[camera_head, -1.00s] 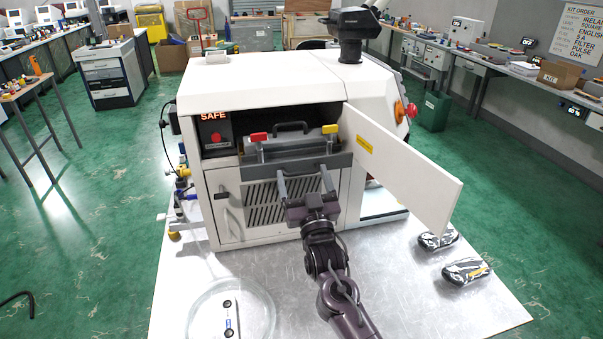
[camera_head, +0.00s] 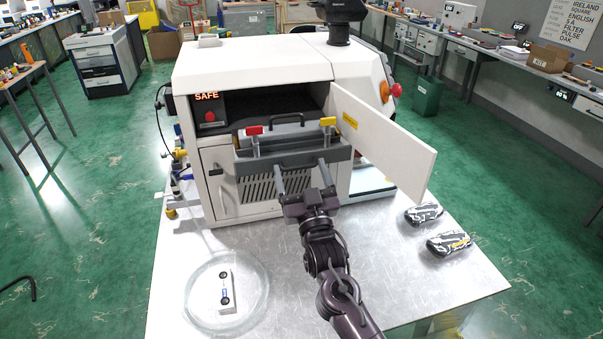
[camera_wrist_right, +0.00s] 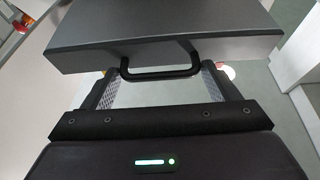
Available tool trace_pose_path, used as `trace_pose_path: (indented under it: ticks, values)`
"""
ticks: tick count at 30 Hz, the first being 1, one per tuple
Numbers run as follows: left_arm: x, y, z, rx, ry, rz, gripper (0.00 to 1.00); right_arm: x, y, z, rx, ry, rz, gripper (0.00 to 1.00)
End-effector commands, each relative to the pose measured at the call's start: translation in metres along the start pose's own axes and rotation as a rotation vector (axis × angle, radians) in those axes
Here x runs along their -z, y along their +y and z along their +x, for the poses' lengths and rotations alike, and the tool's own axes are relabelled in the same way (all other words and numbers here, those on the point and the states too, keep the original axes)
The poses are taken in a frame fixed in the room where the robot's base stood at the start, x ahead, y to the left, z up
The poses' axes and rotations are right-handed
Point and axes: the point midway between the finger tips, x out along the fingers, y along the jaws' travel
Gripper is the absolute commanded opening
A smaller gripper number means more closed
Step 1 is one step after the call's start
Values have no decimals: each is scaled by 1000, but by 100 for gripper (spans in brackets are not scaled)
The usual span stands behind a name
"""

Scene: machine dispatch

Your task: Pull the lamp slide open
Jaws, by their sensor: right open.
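The lamp slide (camera_head: 294,161) is a grey tray-like unit standing part way out of the machine's dark opening. It carries a red clamp (camera_head: 254,131), a yellow clamp (camera_head: 327,122) and a dark top handle (camera_head: 286,120). My right gripper (camera_head: 306,181) is at the slide's front, its two fingers apart. In the right wrist view, the slide's front (camera_wrist_right: 165,50) fills the top, and a black front handle (camera_wrist_right: 160,73) lies between the open fingertips (camera_wrist_right: 160,82). I cannot tell whether the fingers touch it. My left gripper is out of view.
The white machine's door (camera_head: 385,145) stands open to the right of the slide. A clear round dish (camera_head: 195,318) with a small white part is at the table's front left. Two patterned dark objects (camera_head: 423,214) (camera_head: 449,243) lie at the right. The metal tabletop between is clear.

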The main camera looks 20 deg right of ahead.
Motion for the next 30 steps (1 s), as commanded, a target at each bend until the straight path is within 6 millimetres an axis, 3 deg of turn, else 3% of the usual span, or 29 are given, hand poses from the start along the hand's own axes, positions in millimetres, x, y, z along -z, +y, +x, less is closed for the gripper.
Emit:
trace_pose_path:
  ticks: [1, 4, 12, 24, 30]
  values:
    - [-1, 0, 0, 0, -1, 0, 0, 1, 0, 1, 0, 3, -1, 87]
    - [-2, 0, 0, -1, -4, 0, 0, 1, 0, 1, 0, 3, -1, 100]
    - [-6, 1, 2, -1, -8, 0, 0, -1, 0, -3, 0, 1, 0, 100]
    - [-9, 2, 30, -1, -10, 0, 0, -4, 0, -65, 0, 0, -1, 100]
    - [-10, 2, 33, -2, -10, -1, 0, 0, 0, -77, 0, 3, -1, 100]
